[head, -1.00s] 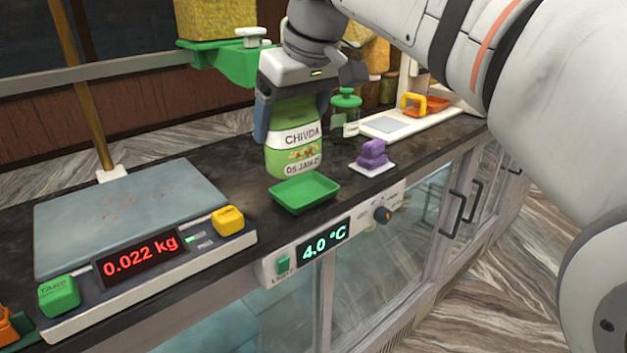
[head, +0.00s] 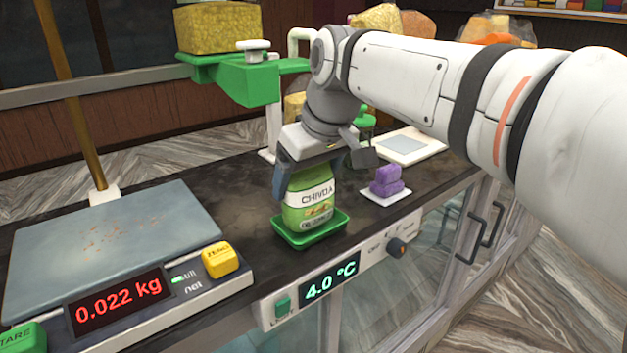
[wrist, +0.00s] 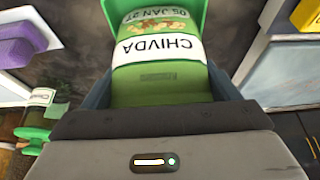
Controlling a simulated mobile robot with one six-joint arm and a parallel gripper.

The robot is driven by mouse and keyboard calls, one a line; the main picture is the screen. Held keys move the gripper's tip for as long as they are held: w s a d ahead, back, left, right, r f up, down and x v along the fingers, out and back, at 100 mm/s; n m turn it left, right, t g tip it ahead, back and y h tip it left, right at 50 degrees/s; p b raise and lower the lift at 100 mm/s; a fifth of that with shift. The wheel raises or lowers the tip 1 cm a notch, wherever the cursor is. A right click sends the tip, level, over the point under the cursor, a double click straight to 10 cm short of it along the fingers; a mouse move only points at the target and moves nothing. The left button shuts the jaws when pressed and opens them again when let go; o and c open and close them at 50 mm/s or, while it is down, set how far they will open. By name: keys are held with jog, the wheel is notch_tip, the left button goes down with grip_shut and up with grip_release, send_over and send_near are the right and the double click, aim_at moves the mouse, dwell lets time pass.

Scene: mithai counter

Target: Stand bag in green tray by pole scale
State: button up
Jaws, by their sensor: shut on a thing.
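The green CHIVDA bag (head: 308,207) with a white label band stands upright within the small green tray (head: 311,239) at the counter's front. The tray hides its lower edge, so I cannot tell whether it touches the tray floor. My gripper (head: 308,180) is shut on the bag's top from above. In the wrist view the bag (wrist: 158,62) sits between the jaws, with the tray (wrist: 197,14) behind it. The pole scale (head: 115,235) stands to the left of the tray, with a brass pole behind it and a red 0.022 kg display.
Purple blocks (head: 387,181) on a white slip lie right of the tray. A green weighing stand (head: 250,78) with a yellow bag rises behind. A white board (head: 408,144) lies at the back right. The 4.0 °C panel (head: 330,277) fronts the counter edge.

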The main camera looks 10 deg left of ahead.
jog(key=shift+f, duration=0.55)
jog(key=shift+f, duration=0.1)
jog(key=o, duration=1)
jog(key=shift+f, duration=0.1)
jog(key=shift+d+r, duration=0.1)
jog(key=shift+r, duration=0.35)
jog(key=v, duration=1.1)
jog(key=shift+r, duration=0.25)
